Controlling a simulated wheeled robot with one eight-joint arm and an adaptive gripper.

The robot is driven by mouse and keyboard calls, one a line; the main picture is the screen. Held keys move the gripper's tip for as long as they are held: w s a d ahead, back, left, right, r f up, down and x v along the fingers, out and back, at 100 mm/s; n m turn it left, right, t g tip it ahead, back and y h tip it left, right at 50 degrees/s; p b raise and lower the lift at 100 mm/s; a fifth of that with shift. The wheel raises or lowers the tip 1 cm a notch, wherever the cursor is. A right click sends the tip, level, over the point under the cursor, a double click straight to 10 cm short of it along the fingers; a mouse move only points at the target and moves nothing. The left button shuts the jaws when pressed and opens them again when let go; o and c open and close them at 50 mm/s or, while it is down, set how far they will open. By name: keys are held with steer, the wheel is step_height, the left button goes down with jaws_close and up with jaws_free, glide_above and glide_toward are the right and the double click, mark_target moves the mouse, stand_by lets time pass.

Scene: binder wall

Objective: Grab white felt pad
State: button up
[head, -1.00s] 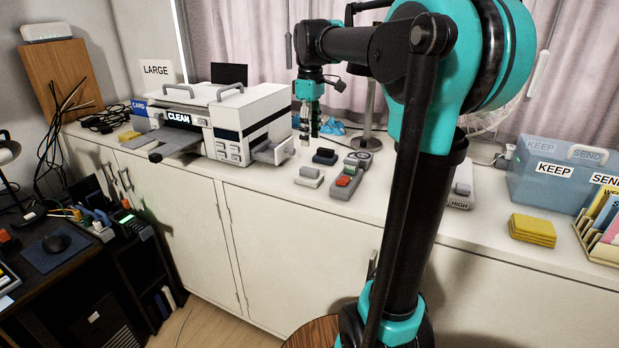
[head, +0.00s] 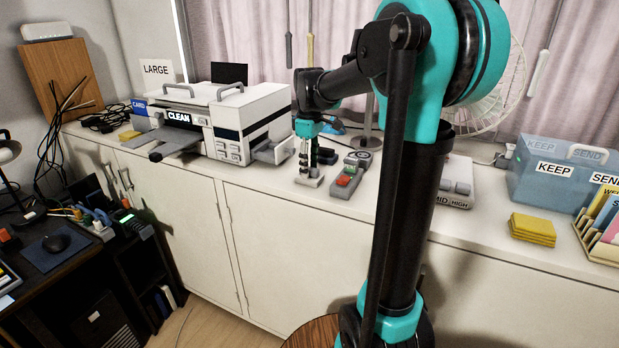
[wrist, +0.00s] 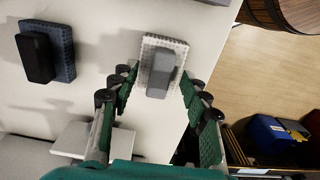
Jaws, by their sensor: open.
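The white felt pad (wrist: 149,48) is a pale rectangular block with a grey grip on top. In the wrist view it lies on the white counter between the fingertips of my gripper (wrist: 158,76). My gripper is open, with one finger on each side of the pad and nothing clamped. In the head view my gripper (head: 307,170) points down at the pad (head: 309,181), and the fingers partly cover it. I cannot tell whether the fingers touch it.
A dark blue pad with a black grip (wrist: 64,52) lies to the left in the wrist view. A grey device with red and green buttons (head: 346,178) stands right of the white pad. The printer's tray (head: 274,152) juts out at left. The counter's front edge is close.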

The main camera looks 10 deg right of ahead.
steer(key=shift+c, duration=0.6)
jaws_close()
steer(key=shift+r, duration=0.1)
